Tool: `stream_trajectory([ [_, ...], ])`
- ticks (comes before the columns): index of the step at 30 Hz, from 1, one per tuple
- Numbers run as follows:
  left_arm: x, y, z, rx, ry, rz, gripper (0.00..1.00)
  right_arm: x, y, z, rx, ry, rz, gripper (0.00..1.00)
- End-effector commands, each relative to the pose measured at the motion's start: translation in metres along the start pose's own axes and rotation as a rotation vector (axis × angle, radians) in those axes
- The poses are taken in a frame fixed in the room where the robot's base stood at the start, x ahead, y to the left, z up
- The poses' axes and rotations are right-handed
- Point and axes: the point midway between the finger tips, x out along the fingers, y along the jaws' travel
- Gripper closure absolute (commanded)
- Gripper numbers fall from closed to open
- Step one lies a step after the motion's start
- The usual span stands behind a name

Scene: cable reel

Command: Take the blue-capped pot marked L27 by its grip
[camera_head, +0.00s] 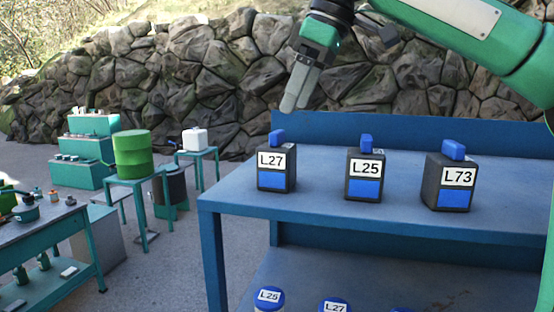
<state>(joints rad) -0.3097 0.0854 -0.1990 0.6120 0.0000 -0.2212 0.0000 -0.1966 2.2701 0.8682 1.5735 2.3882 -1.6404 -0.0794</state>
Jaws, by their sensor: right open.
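A dark box-shaped pot (276,181) with a blue grip on top and a white L27 label stands upright at the left of the blue bench top. A round blue-capped item (334,304) on the lower shelf also reads L27; the bottom picture edge cuts it off. My right gripper (293,104) hangs above and slightly right of the box-shaped L27 pot's grip in the picture, apart from it. It is open and holds nothing; its fingers overlap in this view. My left gripper is not in view.
Similar dark pots marked L25 (364,176) and L73 (450,183) stand to the right on the blue bench (320,205). A round L25 item (268,298) sits on the lower shelf. A low back panel (400,130) rises behind the pots.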

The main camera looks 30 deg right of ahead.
Motion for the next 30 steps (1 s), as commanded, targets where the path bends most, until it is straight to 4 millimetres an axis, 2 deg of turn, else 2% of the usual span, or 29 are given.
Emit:
stream_trajectory([
  [6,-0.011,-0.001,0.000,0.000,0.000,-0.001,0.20,0.039,0.001,-0.001,0.000,-0.003,-0.003,0.20],
  [11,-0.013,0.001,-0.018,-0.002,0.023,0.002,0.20,0.052,0.001,-0.001,0.001,0.000,-0.001,0.20],
  [15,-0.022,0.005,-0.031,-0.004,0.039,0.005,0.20,0.060,0.003,-0.004,0.001,-0.002,-0.003,0.20],
  [20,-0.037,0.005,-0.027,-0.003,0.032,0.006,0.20,0.080,0.006,-0.009,0.000,-0.003,-0.003,0.20],
  [24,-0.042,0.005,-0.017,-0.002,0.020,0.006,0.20,0.099,0.006,-0.008,0.001,-0.002,-0.002,0.20],
  [30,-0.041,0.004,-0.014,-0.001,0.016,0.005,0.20,0.105,0.006,-0.008,0.001,0.001,0.000,0.20],
])
